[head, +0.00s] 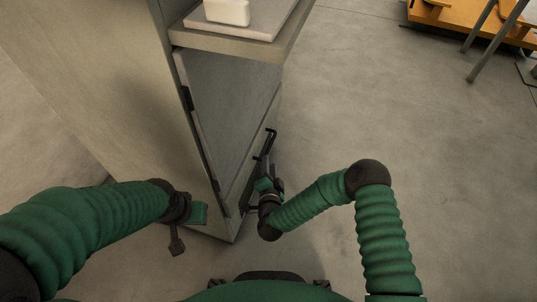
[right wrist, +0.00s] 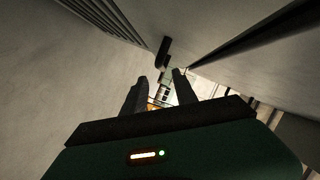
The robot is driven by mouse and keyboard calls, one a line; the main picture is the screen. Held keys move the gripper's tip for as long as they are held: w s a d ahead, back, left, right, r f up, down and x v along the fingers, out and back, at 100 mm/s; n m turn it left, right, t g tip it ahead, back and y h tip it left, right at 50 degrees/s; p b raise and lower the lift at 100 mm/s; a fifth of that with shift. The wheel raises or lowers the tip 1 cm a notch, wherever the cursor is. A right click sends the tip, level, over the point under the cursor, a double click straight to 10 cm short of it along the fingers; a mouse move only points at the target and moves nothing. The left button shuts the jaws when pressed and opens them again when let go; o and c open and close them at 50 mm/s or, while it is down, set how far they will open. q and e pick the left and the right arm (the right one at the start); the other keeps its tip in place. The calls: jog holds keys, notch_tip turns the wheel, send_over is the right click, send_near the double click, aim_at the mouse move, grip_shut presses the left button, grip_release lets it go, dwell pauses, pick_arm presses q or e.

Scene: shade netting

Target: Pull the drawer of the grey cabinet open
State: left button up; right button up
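The grey cabinet (head: 110,90) stands at the left and centre of the head view. Its front (head: 235,105) faces right, with a black bar handle (head: 268,143) low on it. I see no clear gap that shows the drawer open. My right gripper (head: 266,184) is low beside this front, just below the handle; its fingers are small and dark there. In the right wrist view my right gripper (right wrist: 160,90) has its two fingers apart with nothing between them. A dark bar (right wrist: 163,52) lies beyond the fingertips. My left gripper (head: 185,222) is beside the cabinet's near side; its opening is unclear.
A pale slab (head: 270,28) with a white block (head: 227,11) on it lies on top of the cabinet. An orange structure (head: 470,22) with grey legs stands at the back right. The concrete floor (head: 400,105) right of the cabinet is clear.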

aim_at(269, 148)
jog(key=b+x, duration=0.3)
jog(key=x, duration=0.5)
jog(key=shift+s+f, duration=0.1)
jog(key=shift+f, duration=0.05)
jog(key=shift+w+b, duration=0.3)
jog(key=shift+w, duration=0.25)
grip_shut()
jog(key=shift+s, duration=0.1)
dwell(0.3)
